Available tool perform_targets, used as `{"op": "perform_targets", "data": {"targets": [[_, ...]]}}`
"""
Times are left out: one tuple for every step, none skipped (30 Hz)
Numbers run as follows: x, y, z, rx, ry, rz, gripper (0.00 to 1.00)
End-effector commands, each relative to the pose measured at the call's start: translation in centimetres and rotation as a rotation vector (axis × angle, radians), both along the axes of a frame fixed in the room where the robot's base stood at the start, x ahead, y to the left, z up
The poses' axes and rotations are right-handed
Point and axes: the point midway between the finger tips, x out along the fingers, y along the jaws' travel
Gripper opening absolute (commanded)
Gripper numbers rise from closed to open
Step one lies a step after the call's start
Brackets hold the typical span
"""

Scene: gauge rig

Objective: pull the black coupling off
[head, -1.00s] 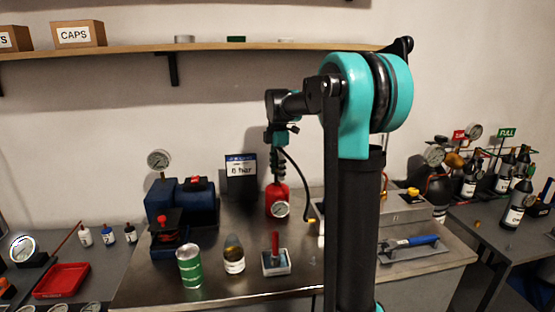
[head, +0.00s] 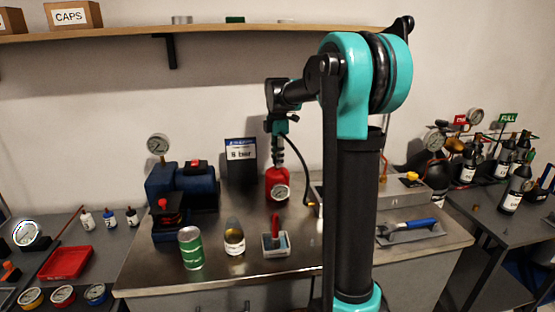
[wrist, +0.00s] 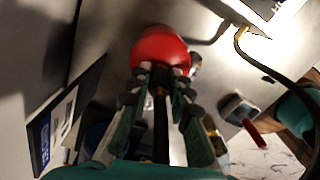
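The red gauge body (head: 277,184) stands upright on the steel bench, with a round white dial on its front. In the wrist view its rounded red top (wrist: 158,47) is beyond my fingertips. The black coupling (wrist: 159,73) sits at the near end of that red body, with a brass ring and a black hose (wrist: 160,125) running back between my fingers. My gripper (wrist: 160,80) points down over it, also seen in the head view (head: 278,158). Its fingertips press in from both sides of the coupling, partly hiding it.
A blue pump (head: 183,190) stands left of the red body. A green can (head: 191,248), a small jar (head: 234,240) and a red-handled block (head: 276,240) stand in front. A sign (head: 241,152) is behind. The hose loops down on the right.

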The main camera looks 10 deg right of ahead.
Motion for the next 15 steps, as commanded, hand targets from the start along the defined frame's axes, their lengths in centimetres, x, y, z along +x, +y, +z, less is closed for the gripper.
{"op": "perform_targets", "data": {"targets": [[0.00,0.00,0.01,0.000,0.000,0.000,0.12],[0.00,0.00,0.01,0.000,0.000,0.000,0.08],[0.01,0.00,0.01,0.000,0.000,0.000,0.03],[0.01,0.00,0.01,0.000,0.000,0.000,0.00],[0.01,0.00,0.01,0.000,0.000,0.000,0.00],[0.01,0.00,0.01,0.000,0.000,0.000,0.00],[0.01,0.00,0.01,0.000,0.000,0.000,0.00],[0.00,0.00,0.02,0.000,0.000,0.000,0.00],[0.00,0.00,0.02,0.000,0.000,0.000,0.00],[0.01,0.00,0.03,0.000,0.000,0.000,0.00],[0.01,0.00,0.03,0.000,0.000,0.000,0.00],[0.01,0.00,0.05,0.000,0.000,0.000,0.00],[0.01,0.00,0.07,0.000,0.000,0.000,0.00],[0.01,0.00,0.09,0.000,0.000,0.000,0.00],[0.01,0.00,0.10,0.000,0.000,0.000,0.00]]}}
